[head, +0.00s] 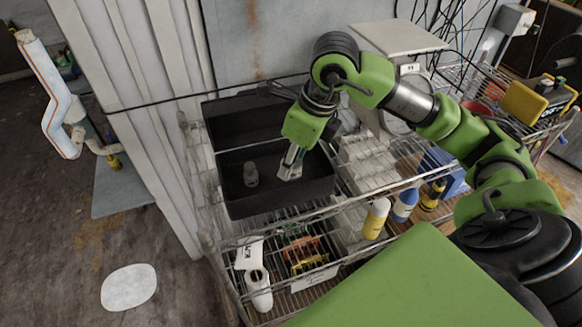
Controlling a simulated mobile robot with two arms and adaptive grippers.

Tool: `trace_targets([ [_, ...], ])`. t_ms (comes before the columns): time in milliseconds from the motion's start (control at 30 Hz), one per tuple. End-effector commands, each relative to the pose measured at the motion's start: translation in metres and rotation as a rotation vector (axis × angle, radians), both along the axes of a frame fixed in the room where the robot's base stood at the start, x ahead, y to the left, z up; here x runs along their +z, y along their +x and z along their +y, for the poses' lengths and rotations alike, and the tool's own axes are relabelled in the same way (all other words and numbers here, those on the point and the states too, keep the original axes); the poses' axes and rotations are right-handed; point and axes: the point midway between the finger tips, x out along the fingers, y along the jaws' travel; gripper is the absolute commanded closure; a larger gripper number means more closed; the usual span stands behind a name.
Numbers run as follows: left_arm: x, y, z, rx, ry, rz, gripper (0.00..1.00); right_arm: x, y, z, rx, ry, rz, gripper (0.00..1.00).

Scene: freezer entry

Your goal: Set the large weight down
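A small grey metal weight (251,174) stands upright in the front black bin (283,210) on the wire rack. Whether it is the large weight is unclear, as no second weight shows for comparison. My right gripper (290,166) comes in from the right and points down over the same bin, just right of the weight and apart from it. Its grey fingers look close together, and I cannot make out whether they are open or shut. No held object can be made out. My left gripper is not in view.
A second black bin (246,115) sits behind the front one. A scale with a pale top plate (400,39) stands at the back. Yellow (376,218) and blue (404,205) bottles and a white scanner-like device (254,275) are on the rack.

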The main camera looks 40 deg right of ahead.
Motion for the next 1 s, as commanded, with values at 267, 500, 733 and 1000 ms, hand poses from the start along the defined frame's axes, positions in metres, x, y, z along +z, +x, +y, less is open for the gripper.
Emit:
trace_targets([
  [267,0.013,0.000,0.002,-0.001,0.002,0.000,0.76,-0.023,0.008,-0.003,0.000,-0.001,0.003,1.00],
  [500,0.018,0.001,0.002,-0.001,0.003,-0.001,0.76,-0.041,0.010,-0.003,0.001,0.000,-0.002,1.00],
  [733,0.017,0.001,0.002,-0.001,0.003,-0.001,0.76,-0.042,0.010,-0.003,0.001,0.000,-0.003,1.00],
  [1000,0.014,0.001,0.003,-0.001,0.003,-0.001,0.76,-0.045,0.009,-0.003,0.000,0.000,0.000,0.63],
])
